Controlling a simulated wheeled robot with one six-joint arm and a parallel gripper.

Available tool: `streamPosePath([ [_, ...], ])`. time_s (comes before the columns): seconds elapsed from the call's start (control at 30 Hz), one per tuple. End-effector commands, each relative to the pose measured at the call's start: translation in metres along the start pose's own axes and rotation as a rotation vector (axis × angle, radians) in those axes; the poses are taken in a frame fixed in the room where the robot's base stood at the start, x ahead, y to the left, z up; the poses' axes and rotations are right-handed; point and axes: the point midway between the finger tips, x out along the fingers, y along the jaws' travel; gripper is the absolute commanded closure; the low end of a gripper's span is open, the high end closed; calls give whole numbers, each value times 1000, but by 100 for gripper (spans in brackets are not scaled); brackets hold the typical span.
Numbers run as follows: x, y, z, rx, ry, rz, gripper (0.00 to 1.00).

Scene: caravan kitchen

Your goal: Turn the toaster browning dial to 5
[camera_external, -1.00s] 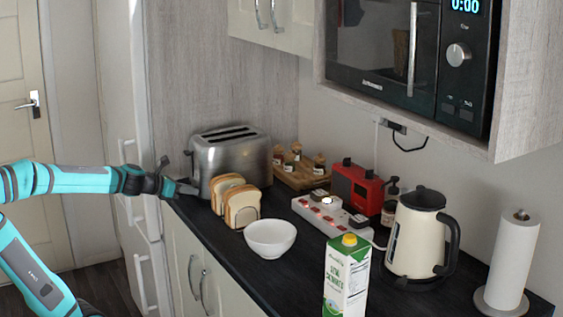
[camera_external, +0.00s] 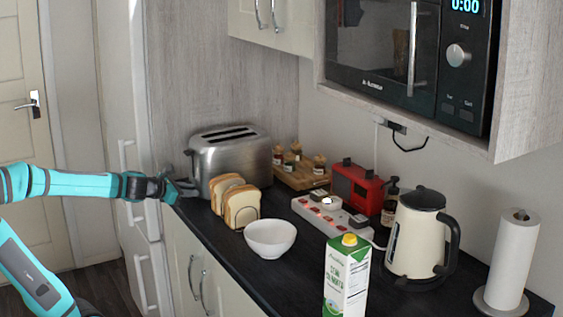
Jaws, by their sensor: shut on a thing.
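The toaster (camera_external: 232,158) is a silver two-slot model standing at the back left of the dark counter. My gripper (camera_external: 189,186) is at the toaster's left end, low down near the counter's edge. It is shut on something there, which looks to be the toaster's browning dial. The dial itself is hidden by the gripper and too small to make out, so its setting cannot be read. My turquoise arm reaches in from the left.
Bread slices (camera_external: 236,200) stand just in front of the toaster, with a white bowl (camera_external: 270,238) nearer. A spice rack (camera_external: 300,174), a red radio (camera_external: 356,187), a power strip (camera_external: 325,213), a milk carton (camera_external: 346,277) and a kettle (camera_external: 416,235) fill the counter. A fridge stands left.

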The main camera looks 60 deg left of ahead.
Motion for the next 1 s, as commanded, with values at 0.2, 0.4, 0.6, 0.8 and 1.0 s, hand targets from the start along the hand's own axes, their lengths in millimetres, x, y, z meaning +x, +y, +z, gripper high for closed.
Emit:
streamPosePath([
  [0.2, 0, 0, 0, -1, -1, 0, 58],
  [0.4, 0, 0, 0, -1, 0, 0, 58],
  [0.6, 0, 0, 0, -1, 0, 0, 58],
  [0.8, 0, 0, 0, -2, 0, 0, 58],
  [1.0, -6, 0, 0, -1, -2, -1, 58],
])
